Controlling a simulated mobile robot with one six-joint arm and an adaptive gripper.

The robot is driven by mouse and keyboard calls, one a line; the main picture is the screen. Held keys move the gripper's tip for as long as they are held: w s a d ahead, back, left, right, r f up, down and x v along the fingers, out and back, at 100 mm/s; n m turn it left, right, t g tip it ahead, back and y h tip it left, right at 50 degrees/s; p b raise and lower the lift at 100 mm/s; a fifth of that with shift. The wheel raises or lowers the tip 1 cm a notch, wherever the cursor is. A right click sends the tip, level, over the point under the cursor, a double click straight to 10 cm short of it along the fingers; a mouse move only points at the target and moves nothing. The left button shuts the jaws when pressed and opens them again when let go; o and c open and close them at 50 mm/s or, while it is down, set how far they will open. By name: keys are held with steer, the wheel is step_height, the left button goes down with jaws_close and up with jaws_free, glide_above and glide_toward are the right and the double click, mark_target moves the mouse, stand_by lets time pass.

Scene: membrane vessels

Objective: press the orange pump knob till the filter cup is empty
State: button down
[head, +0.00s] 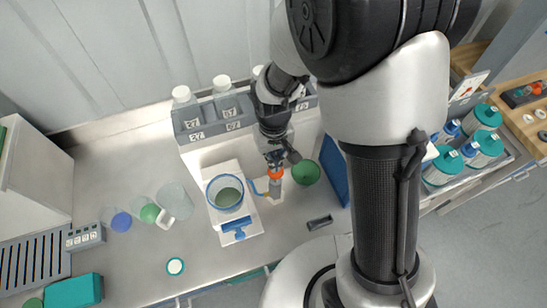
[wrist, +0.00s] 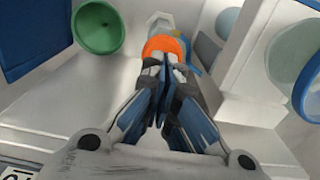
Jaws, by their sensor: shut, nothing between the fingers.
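The orange pump knob (head: 276,173) sits on a grey pump beside the filter cup; it also shows in the wrist view (wrist: 165,47). My gripper (head: 274,160) is shut and empty, its fingertips right at the knob. In the wrist view the closed fingertips (wrist: 164,66) overlap the knob's near side; I cannot tell whether they touch or press it. The filter cup (head: 227,183) is clear with a blue rim and stands on a white base left of the pump. Grey-green content shows inside it. In the wrist view its blue rim (wrist: 300,92) is cut off at the right.
A green round cup (head: 306,172) is close right of the pump. A grey rack (head: 208,120) with white-capped bottles stands behind. Clear vessels (head: 174,200) lie to the left, and a blue clamp (head: 237,228) is in front of the cup.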

step_height(320, 180, down, 5)
steer(key=b, duration=0.3)
steer(key=shift+s+r, duration=0.1)
steer(key=shift+r, duration=0.05)
steer(key=shift+r+p, duration=0.35)
steer(key=shift+r, duration=0.15)
step_height(320, 180, up, 13)
steer(key=p, duration=0.3)
steer(key=shift+p, duration=0.4)
stand_by(0.6)
